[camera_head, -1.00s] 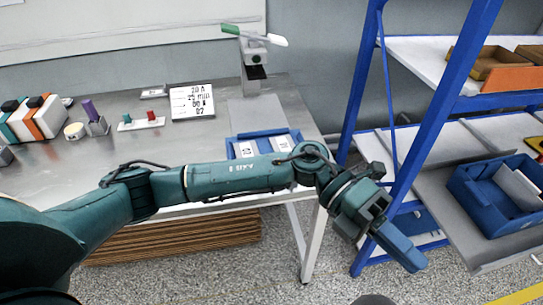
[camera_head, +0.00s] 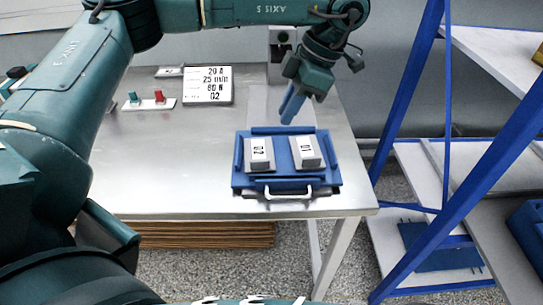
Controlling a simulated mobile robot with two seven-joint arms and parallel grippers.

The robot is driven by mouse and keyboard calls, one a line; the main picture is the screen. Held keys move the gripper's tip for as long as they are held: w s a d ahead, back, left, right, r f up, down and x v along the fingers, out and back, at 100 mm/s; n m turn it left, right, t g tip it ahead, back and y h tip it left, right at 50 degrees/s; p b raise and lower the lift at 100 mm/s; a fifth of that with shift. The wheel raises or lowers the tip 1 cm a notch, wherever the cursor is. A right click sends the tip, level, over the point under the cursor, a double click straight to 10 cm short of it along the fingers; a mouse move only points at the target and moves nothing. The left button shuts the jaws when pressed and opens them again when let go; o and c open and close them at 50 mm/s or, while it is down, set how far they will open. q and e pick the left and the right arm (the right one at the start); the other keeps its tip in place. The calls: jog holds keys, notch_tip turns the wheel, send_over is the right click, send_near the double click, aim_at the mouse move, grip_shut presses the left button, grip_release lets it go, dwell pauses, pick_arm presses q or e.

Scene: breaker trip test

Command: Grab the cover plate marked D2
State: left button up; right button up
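The cover plate marked D2 (camera_head: 259,163) is a small pale block with a white label, lying on the left side of a blue tray (camera_head: 286,184). A similar plate marked D1 (camera_head: 307,163) lies to its right in the same tray. My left gripper (camera_head: 289,116) points down above the far side of the tray, between the two plates in the picture and apart from both. Its blue fingers show nearly edge-on, so the gap between them cannot be made out. No held thing shows there. My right gripper is not in view.
The tray has a pale front handle (camera_head: 288,191) and sits at the front edge of the metal table (camera_head: 175,165). A sign (camera_head: 208,86) ending in D2 and a strip with green and red pieces (camera_head: 147,104) stand behind. A blue shelf rack (camera_head: 408,90) is on the right.

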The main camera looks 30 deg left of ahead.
aim_at(262, 160)
pick_arm(q)
jog(key=x, duration=1.4)
jog(key=shift+w+f, duration=0.2)
jog(key=shift+c, duration=0.4)
grip_shut()
